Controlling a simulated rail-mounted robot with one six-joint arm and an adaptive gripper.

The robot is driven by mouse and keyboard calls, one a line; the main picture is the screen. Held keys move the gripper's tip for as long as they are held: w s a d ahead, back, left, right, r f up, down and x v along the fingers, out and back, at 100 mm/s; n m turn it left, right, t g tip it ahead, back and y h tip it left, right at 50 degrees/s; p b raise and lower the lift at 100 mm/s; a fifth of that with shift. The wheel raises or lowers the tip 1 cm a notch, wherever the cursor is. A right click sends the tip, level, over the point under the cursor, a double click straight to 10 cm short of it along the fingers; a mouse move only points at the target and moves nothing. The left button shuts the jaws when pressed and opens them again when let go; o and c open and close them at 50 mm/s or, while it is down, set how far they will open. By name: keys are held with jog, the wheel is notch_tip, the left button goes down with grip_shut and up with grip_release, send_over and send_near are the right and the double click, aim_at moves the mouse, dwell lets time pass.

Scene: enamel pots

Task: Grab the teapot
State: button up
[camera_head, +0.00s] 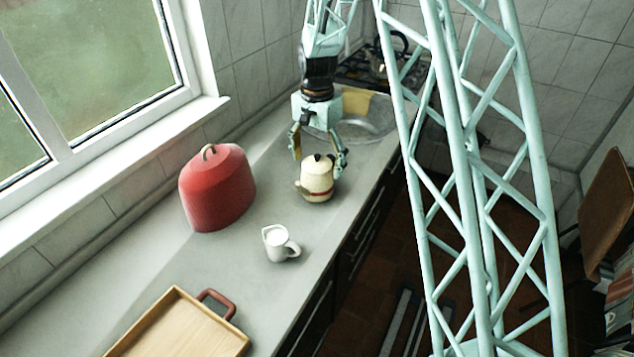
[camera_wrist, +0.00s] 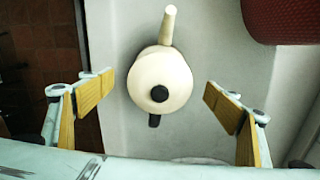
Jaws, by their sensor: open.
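The teapot (camera_head: 317,180) is cream with a reddish band and a dark lid knob. It stands upright on the grey counter (camera_head: 290,215), near the front edge. In the wrist view the teapot (camera_wrist: 160,78) is seen from above, its spout pointing up the picture and a dark handle below the knob. My gripper (camera_head: 318,160) is open above and just behind the teapot in the head view. In the wrist view my gripper (camera_wrist: 157,95) has its two yellow-padded fingers on either side of the teapot, with a gap on both sides. It holds nothing.
A red lidded container (camera_head: 217,190) stands left of the teapot by the window; it also shows in the wrist view (camera_wrist: 285,20). A sink (camera_head: 365,122) and stove (camera_head: 360,70) are behind.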

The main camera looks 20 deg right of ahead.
jog(key=shift+f, duration=1.7)
jog(key=shift+f, duration=0.1)
jog(key=shift+f+b, duration=0.4)
jog(key=shift+f, duration=2.1)
jog(key=c, duration=1.4)
jog(key=shift+r, duration=0.5)
